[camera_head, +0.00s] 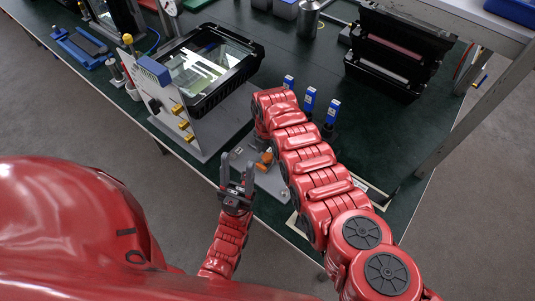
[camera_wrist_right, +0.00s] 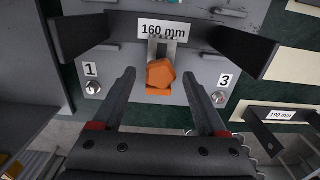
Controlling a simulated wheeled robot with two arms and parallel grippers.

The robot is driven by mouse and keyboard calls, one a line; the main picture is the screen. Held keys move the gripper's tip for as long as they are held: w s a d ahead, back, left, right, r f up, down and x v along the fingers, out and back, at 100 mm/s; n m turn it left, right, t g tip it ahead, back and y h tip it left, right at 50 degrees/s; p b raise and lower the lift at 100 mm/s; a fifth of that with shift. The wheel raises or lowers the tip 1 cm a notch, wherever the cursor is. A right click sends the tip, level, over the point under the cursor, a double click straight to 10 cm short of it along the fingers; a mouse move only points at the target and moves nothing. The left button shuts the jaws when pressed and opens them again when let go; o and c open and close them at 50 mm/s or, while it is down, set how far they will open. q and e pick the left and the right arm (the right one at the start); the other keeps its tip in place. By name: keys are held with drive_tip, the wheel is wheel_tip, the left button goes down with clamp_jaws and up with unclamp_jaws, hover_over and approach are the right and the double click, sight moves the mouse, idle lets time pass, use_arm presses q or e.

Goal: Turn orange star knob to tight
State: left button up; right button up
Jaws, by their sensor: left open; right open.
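The orange star knob (camera_wrist_right: 160,74) sits on a grey plate below a "160 mm" label, between metal fasteners marked 1 (camera_wrist_right: 92,88) and 3 (camera_wrist_right: 219,98). It also shows in the head view (camera_head: 265,158), partly hidden by my right arm. My right gripper (camera_wrist_right: 159,78) is open, with one finger on each side of the knob and visible gaps to it; nothing is held. In the head view my right arm hides that gripper. My left gripper (camera_head: 237,170) is open and empty, near the bench's front edge, left of the knob.
A black-framed floodlight housing (camera_head: 210,70) stands behind an upright plate with yellow knobs (camera_head: 182,124). Several blue-topped items (camera_head: 309,98) stand behind my right arm. Dark angled plates (camera_wrist_right: 245,50) flank the knob. A black housing (camera_head: 400,50) stands at the back right.

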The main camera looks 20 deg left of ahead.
drive_tip(key=shift+f, duration=0.2)
drive_tip(key=shift+c, duration=0.2)
clamp_jaws()
